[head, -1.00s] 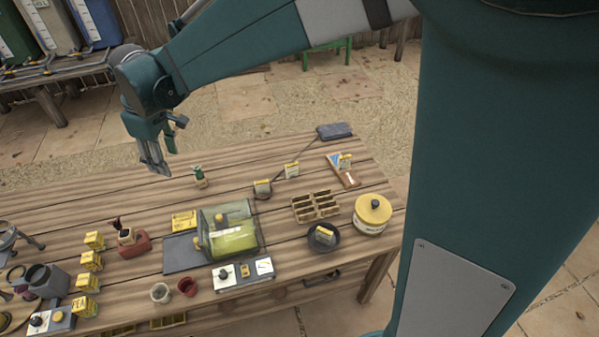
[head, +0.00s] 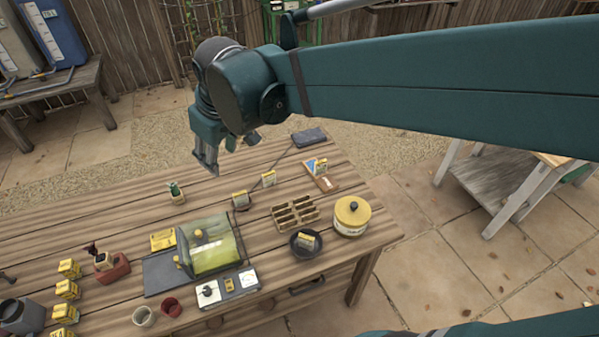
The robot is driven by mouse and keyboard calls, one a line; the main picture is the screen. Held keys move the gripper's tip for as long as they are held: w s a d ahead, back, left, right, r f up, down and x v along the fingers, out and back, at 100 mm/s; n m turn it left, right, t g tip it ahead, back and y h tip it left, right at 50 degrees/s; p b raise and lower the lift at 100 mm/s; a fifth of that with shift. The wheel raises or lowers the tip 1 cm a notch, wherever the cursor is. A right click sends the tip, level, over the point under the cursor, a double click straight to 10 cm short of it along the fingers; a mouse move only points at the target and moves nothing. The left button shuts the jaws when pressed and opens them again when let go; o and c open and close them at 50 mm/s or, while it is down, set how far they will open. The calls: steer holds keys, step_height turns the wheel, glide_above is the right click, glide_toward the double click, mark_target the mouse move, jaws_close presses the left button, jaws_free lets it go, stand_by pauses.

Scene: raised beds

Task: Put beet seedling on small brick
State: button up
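A small plant with dark red leaves, which looks like the beet seedling (head: 93,248), stands in a pale pot at the table's left. Its pot appears to rest on a small red brick (head: 118,272), though the exact contact is too small to make out. My gripper (head: 207,161) hangs over the far side of the table, pointing down, well to the right of the seedling and brick. Nothing is visible between its fingers. They look close together from this angle, but their opening is unclear.
A green potted plant (head: 176,193) stands near my gripper. A clear-lidded yellow-green box (head: 212,250), a grey tray (head: 165,272), seed packets (head: 68,268) and two cups (head: 143,316) surround the middle. A wooden divider tray (head: 296,211) and a yellow-lidded tin (head: 352,216) are right.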

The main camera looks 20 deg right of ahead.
steer(key=s+d+f+m+t+h, duration=0.1)
steer(key=s+d+f+m+t, duration=0.2)
steer(key=s+d, duration=1.2)
steer(key=d+m, duration=0.2)
steer(key=m, duration=0.1)
steer(key=shift+s+f+m, duration=0.2)
steer(key=shift+m, duration=0.1)
steer(key=shift+f, duration=0.1)
step_height(320, 180, down, 6)
steer(key=b, duration=0.6)
steer(key=shift+f, duration=0.1)
stand_by(0.6)
